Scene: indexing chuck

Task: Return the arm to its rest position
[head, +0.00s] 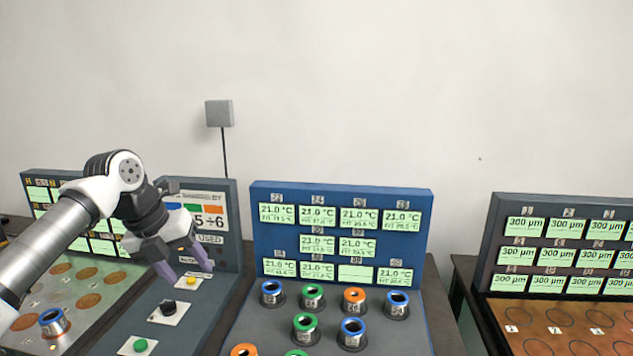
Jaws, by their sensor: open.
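My gripper (184,267) is in the left half of the head view, at the end of my white and grey arm. Its two purple-grey fingers point down and are spread apart, with nothing seen between them. My arm comes in from the left edge and hides part of the left station.
A blue display panel (343,193) stands in the middle, with several blue, green and orange rings (354,299) on its base. At left is a board with copper discs (89,300). At right is another station with circled spots (558,317). A grey box on a pole (219,113) stands behind.

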